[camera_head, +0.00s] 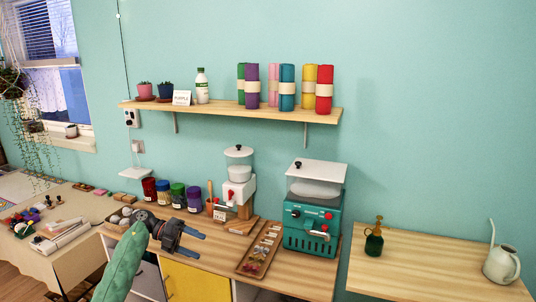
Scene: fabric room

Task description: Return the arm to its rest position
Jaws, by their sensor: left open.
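My left gripper (190,242) is at the end of my green-sleeved left arm, which comes in from the lower left. It is above the front left part of the wooden counter (212,258), and its fingers point right. The fingers are apart and nothing shows between them. My right gripper is not in view.
A wooden tray (259,250) with small items lies right of the gripper. Behind stand colored jars (178,195), a white machine (238,185) and a teal machine (311,222). A shelf (220,108) holds rolled fabrics. A right table (430,262) has a watering can (501,265).

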